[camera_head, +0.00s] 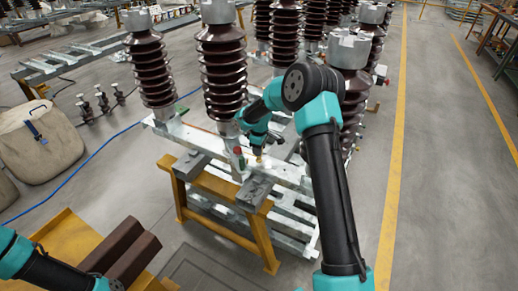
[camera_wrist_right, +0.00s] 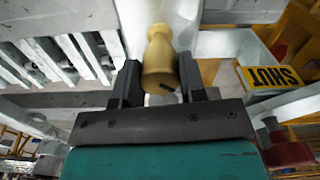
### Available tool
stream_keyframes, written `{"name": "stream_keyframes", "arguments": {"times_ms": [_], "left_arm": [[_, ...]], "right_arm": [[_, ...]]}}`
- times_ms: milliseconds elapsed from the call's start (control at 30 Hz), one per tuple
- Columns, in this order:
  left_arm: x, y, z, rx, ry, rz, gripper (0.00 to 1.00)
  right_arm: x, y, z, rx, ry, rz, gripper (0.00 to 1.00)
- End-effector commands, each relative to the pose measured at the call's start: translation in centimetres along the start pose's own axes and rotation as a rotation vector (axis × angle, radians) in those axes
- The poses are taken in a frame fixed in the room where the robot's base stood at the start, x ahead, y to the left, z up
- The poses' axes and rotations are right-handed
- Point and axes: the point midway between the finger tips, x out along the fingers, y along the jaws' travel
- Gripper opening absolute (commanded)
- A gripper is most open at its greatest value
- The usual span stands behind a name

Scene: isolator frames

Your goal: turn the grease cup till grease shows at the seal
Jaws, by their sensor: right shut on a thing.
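The brass grease cup (camera_wrist_right: 159,62) stands between the two dark fingers of my right gripper (camera_wrist_right: 158,76) in the right wrist view. The fingers are shut on it, one on each side. A small dark mark shows low on the cup. In the head view my right gripper (camera_head: 257,145) points down at the galvanised base frame (camera_head: 288,172), with a small brass spot under it. I cannot make out the seal or any grease. My left arm shows at the lower left of the head view; its gripper is out of view.
Brown ribbed insulator columns (camera_head: 222,72) stand close around my right arm. A yellow trestle (camera_head: 225,205) carries the frame's near end. A canvas bag (camera_head: 38,145) lies at left.

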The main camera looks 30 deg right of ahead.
Motion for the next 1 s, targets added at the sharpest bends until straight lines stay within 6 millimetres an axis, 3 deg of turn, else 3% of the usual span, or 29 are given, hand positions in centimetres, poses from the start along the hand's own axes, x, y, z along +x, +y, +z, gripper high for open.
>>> {"name": "stream_keyframes", "arguments": {"times_ms": [1000], "left_arm": [[0.0,0.0,0.0,0.0,0.0,0.0,0.43]], "right_arm": [[-0.07,0.02,0.0,0.941,0.0,0.001,0.14]]}}
